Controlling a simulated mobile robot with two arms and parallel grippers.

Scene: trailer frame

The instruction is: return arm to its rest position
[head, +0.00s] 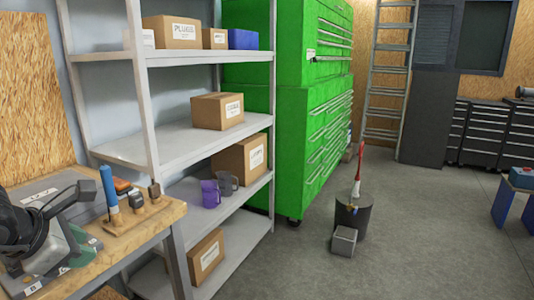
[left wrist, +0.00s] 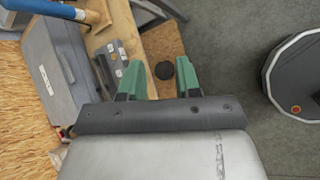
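My left gripper (head: 78,245) is low at the left in the head view, over the front part of the wooden workbench (head: 175,215). Its dark arm with a looped cable covers part of the bench. In the left wrist view, the gripper's two green fingertips (left wrist: 159,80) stand apart with nothing held between them. A small black disc shows beyond the gap, against a brown surface. My right gripper is in neither view.
Blue-handled tool (head: 110,188) and small wooden holder (head: 138,222) stand on the bench near the gripper. Grey shelving (head: 140,150) with boxes and mugs stands behind. A green tool cabinet (head: 290,100) is beyond. A dark bin (head: 362,218) stands on open floor.

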